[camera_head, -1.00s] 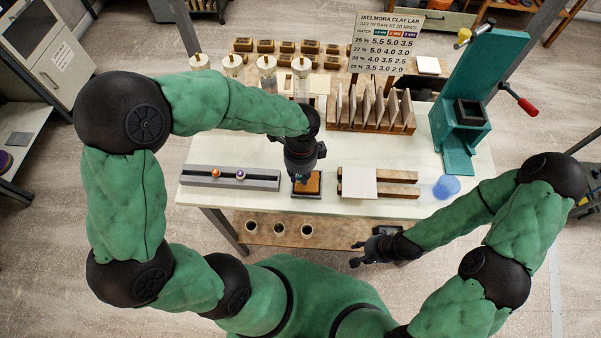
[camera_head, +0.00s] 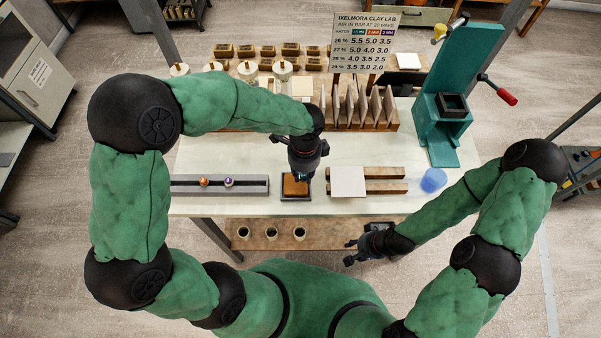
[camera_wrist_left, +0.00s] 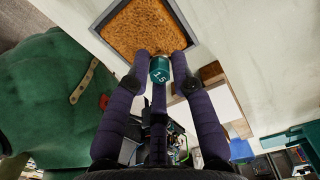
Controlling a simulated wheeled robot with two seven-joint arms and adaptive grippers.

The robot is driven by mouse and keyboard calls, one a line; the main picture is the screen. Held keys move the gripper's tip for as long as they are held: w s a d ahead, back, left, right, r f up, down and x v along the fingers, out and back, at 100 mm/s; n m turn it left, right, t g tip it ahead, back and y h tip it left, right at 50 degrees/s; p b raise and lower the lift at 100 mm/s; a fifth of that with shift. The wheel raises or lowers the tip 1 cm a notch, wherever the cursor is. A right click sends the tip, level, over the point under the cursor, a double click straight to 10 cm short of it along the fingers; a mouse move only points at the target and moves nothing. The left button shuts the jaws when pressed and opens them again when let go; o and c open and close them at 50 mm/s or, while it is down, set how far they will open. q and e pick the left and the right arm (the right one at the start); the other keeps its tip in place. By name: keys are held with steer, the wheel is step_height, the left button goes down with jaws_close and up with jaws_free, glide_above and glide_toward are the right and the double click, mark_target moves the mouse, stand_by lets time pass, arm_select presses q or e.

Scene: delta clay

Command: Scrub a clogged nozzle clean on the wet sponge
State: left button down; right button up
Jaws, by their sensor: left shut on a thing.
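The brown sponge (camera_head: 291,188) sits in a dark-rimmed tray (camera_head: 296,199) at the bench's front edge; it also fills the upper part of the left wrist view (camera_wrist_left: 143,30). My left gripper (camera_head: 303,174) is over the sponge's right part. In the left wrist view its dark fingers (camera_wrist_left: 160,65) are shut on a small teal nozzle (camera_wrist_left: 160,70) marked 1.5. The nozzle appears at the sponge's near corner; I cannot tell whether it touches. The nozzle's tip is hidden. My right gripper (camera_head: 352,250) is empty and open, in front of the bench.
A grey rail (camera_head: 250,186) with an orange nozzle (camera_head: 204,182) and a purple one (camera_head: 228,182) lies left of the sponge. A white tile (camera_head: 348,181) on wooden bars is at its right, then a blue round item (camera_head: 433,180). A teal press (camera_head: 450,120) stands at the right.

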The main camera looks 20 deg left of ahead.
stand_by(0.4)
arm_select(q)
steer(key=shift+r+p, duration=3.1)
steer(key=shift+r, duration=0.45)
